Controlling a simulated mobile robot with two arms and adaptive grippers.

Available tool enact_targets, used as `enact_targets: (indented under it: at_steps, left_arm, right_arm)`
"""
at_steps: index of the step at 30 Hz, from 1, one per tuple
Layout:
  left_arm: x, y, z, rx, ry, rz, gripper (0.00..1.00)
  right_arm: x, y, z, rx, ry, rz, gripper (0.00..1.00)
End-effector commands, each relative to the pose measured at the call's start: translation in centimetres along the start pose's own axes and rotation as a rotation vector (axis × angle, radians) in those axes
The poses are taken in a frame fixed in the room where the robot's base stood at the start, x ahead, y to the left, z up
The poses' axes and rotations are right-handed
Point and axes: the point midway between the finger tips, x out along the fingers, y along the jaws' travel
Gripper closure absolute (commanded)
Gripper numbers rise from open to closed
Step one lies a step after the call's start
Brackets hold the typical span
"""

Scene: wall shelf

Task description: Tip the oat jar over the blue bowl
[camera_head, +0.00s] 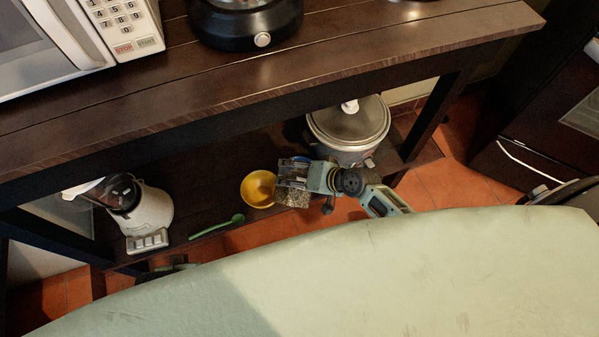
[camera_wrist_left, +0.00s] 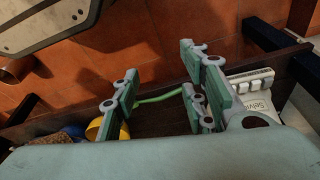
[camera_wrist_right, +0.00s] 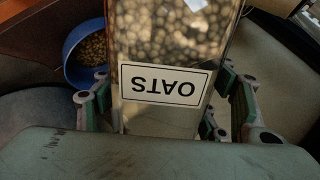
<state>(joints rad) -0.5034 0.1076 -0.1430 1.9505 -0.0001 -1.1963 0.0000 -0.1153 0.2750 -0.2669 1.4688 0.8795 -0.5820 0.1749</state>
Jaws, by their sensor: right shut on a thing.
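The oat jar (camera_wrist_right: 165,35) is clear, with an OATS label upside down in the right wrist view and round tan pieces inside. My right gripper (camera_head: 300,177) is shut on it above the lower shelf; in the head view the jar (camera_head: 292,197) shows below the fingers. The blue bowl (camera_wrist_right: 84,55) is beside the jar in the right wrist view, with brown grains in it. In the head view the gripper mostly hides this bowl (camera_head: 301,159). The jar's mouth and exact tilt are unclear. My left gripper (camera_wrist_left: 160,88) is open and empty.
A yellow bowl (camera_head: 258,188) sits just left of the jar. A green spoon (camera_head: 217,227) and a white blender (camera_head: 145,211) are further left on the lower shelf. A slow cooker (camera_head: 348,125) stands behind on the right. The upper shelf (camera_head: 230,85) overhangs.

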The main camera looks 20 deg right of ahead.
Motion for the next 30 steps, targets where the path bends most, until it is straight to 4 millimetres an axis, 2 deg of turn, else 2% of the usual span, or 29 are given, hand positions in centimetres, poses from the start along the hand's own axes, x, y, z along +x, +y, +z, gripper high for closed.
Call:
enact_targets:
  at_steps: [15,30]
  left_arm:
    - [-0.71,-0.10,-0.72,0.000,0.017,-0.002,0.60]
    - [-0.93,-0.13,-0.46,0.000,0.006,-0.002,0.60]
  right_arm:
    - [0.11,0.02,-0.22,0.023,-0.019,-0.002,0.79]
    - [0.24,0.14,-0.27,0.043,-0.041,-0.002,0.79]
